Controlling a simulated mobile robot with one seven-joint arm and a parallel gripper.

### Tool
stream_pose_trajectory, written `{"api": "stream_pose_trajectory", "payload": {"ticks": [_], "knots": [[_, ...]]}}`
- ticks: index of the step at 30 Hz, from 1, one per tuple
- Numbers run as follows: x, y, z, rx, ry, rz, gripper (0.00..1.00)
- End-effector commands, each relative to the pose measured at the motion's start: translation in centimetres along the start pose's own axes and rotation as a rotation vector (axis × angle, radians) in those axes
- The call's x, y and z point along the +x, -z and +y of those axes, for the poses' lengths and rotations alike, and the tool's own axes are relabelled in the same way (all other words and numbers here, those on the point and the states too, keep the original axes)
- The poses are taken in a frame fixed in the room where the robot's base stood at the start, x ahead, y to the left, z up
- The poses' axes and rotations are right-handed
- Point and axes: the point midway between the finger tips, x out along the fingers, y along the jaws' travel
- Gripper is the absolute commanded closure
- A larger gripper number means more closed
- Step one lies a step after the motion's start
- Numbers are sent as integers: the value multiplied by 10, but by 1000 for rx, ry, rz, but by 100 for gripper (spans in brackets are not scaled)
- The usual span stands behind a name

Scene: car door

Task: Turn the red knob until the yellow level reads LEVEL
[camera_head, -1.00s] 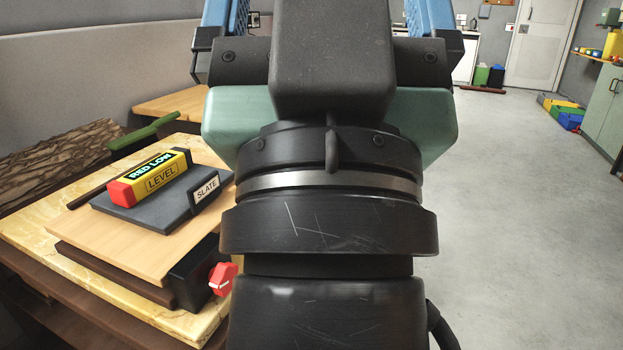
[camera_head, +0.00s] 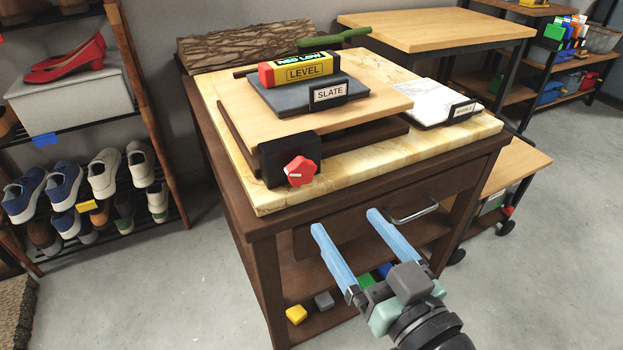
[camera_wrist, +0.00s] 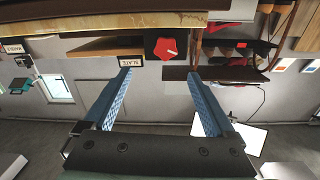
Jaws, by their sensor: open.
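The red knob (camera_head: 300,171) sits on a black block (camera_head: 270,160) at the front corner of a tilting wooden board (camera_head: 385,102). The yellow level (camera_head: 305,70), with a red end, lies on a dark slate slab (camera_head: 280,101) on that board. Its display is partly cut by the viewing angle and seems to read "RED LOW". My gripper (camera_head: 345,233) is open and empty, below and right of the knob, in front of the table. In the wrist view the knob (camera_wrist: 166,48) shows ahead, beyond and between my open fingers (camera_wrist: 160,85).
A white marble slab (camera_head: 430,102) lies right of the board on the stone tabletop (camera_head: 226,104). A drawer handle (camera_head: 412,212) juts from the table front near my fingers. A shoe rack (camera_head: 150,100) stands at left. Open floor (camera_head: 190,290) lies in front.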

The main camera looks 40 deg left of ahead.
Motion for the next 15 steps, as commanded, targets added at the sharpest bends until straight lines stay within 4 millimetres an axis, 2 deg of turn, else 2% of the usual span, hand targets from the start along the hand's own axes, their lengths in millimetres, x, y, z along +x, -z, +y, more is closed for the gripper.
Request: {"api": "stream_pose_trajectory", "payload": {"ticks": [4,7,15], "knots": [[3,-7,-8,9,42,8,10],[14,-6,-9,8,43,9,10],[68,-6,-11,7,43,10,10]]}}
